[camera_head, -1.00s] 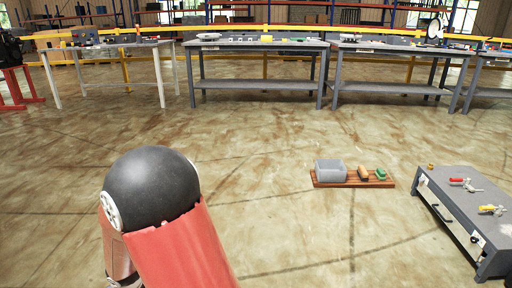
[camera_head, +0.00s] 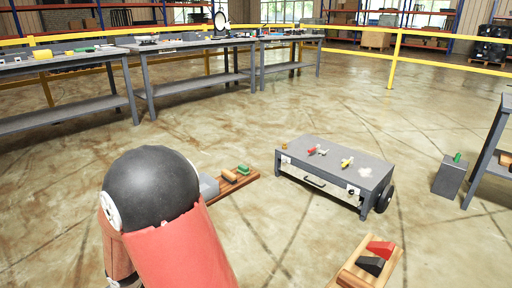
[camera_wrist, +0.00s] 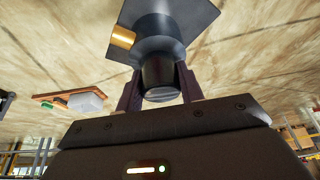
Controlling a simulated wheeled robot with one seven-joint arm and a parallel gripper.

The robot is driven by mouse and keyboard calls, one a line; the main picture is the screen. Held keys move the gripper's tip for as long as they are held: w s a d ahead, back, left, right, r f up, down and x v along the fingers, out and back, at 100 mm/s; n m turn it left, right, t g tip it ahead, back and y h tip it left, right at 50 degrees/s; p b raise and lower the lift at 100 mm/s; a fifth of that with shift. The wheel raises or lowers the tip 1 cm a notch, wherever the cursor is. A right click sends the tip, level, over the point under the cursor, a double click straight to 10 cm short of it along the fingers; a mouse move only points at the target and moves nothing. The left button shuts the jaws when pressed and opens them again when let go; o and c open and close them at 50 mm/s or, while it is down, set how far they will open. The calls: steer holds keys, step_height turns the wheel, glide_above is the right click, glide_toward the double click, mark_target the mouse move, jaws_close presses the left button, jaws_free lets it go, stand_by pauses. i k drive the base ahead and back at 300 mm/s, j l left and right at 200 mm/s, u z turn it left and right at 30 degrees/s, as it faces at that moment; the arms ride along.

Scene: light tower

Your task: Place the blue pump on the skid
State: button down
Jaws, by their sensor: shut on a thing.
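My gripper (camera_wrist: 158,84) is shut on a dark blue-grey thing, which I take to be the blue pump (camera_wrist: 160,40). In the wrist view the pump has a dark round neck between the two fingers, a brass port (camera_wrist: 123,37) on its side and a flat square plate at its far end. Its blue colour is hard to make out. The low grey wheeled unit, apparently the skid (camera_head: 325,153), stands on the floor right of centre in the head view. Red and yellow valve handles and a pale patch show on its top. The gripper and pump are outside the head view.
A wooden board (camera_head: 238,182) with a grey box and small parts lies left of the skid. Another board (camera_head: 347,277) with red and black wedges lies in front. A grey block (camera_head: 449,176) stands right. Workbenches (camera_head: 190,80) line the back left. Open floor surrounds the skid.

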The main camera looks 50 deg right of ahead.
mark_target(309, 142)
steer(key=i+l+z, duration=0.15)
steer(key=i+z, duration=0.25)
steer(key=i+l+z, duration=0.1)
steer(key=i+z, duration=0.65)
steer(key=i+j+z, duration=0.15)
steer(key=z, duration=0.25)
steer(key=i+l+z, duration=0.2)
steer(key=i+z, duration=0.15)
steer(key=i, duration=0.15)
steer(key=i+z, duration=0.4)
steer(key=i+j+z, duration=0.15)
steer(key=i+z, duration=0.2)
steer(key=i, duration=0.3)
steer(key=i+l+u, duration=0.2)
steer(key=i, duration=0.15)
steer(key=i+u, duration=0.2)
steer(key=i, duration=0.2)
steer(key=i+l+u, duration=0.2)
steer(key=i, duration=0.15)
